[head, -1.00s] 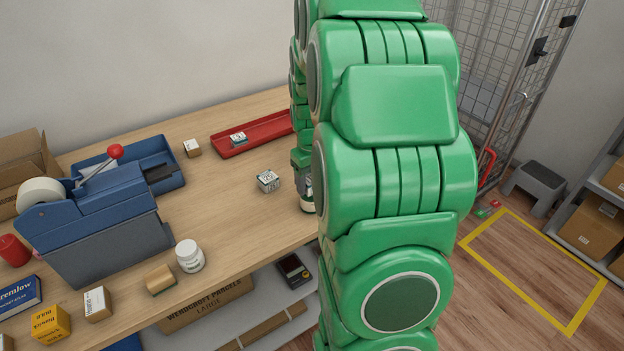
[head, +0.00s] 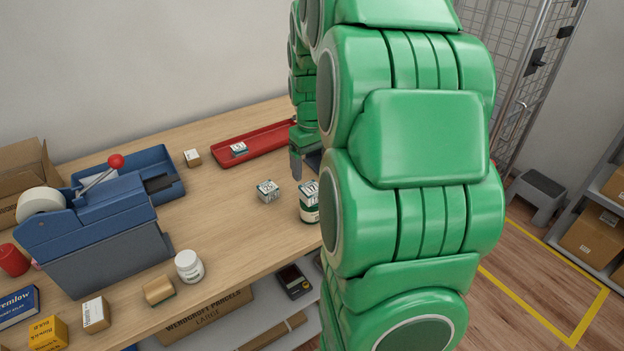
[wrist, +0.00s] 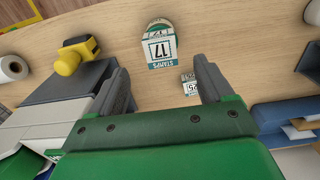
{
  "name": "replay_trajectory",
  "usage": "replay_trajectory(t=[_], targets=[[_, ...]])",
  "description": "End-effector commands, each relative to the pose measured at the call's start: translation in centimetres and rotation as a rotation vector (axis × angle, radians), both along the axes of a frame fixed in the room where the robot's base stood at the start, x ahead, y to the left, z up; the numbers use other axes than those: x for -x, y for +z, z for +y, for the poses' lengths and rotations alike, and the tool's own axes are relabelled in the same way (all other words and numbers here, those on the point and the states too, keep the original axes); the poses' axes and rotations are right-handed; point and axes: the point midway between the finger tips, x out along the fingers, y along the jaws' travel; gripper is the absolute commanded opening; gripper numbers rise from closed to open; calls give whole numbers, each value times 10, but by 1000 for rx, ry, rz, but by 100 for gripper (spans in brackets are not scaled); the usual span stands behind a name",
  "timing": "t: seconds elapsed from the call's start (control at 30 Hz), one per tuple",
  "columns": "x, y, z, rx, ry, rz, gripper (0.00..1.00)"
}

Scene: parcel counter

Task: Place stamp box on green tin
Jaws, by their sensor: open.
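A small white and green stamp box marked 17 (wrist: 160,50) sits on top of the round green tin (wrist: 152,23) in the wrist view. In the head view the same stamp box (head: 309,188) rests on the green tin (head: 309,213), partly hidden by my arm at the right. My gripper (wrist: 161,70) is open and empty, its fingers apart from the box. In the head view one finger of my gripper (head: 296,164) shows behind the tin; the rest is hidden by my arm.
A second stamp box marked 25 (head: 267,191) stands on the counter (head: 225,215) left of the tin. A red tray (head: 265,143) holding another small box lies at the back. A white jar (head: 189,266) and a blue tape dispenser (head: 95,235) stand to the left.

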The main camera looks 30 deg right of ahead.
Motion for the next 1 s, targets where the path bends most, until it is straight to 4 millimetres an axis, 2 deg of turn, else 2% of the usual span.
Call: replay_trajectory(t=[0.1,0.23,0.57,0.67,0.77,1.0], targets=[[0,17,0,0,0,0,81],[0,29,0,-1,0,2,81],[3,37,6,-3,2,6,81],[12,40,21,-5,7,11,81],[28,46,46,-8,12,18,81],[81,51,109,-16,19,52,81]])
